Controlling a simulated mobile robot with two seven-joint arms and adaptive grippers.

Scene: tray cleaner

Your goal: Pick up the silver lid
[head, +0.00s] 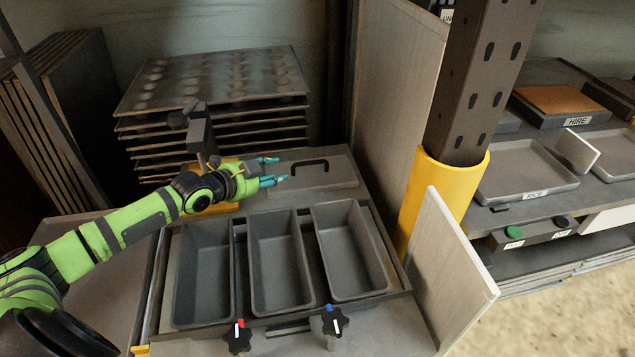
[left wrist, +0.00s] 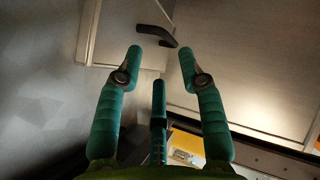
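The silver lid (head: 335,177) is a flat grey plate with a black bar handle (head: 310,164). It lies behind the row of grey bins. In the left wrist view the black handle (left wrist: 158,35) shows just beyond the fingertips. My left gripper (head: 276,169) is at the left part of the lid, its teal fingers pointing right toward the handle. In the left wrist view its fingers (left wrist: 160,51) are spread apart with nothing between them. The gap to the handle is hard to judge. My right gripper is not in view.
Three empty grey bins (head: 277,304) sit in front of the lid, with two black knobs (head: 333,321) at the front. A stack of dark trays (head: 213,88) stands behind my left gripper. A yellow-based post (head: 436,190) and upright panels bound the right side.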

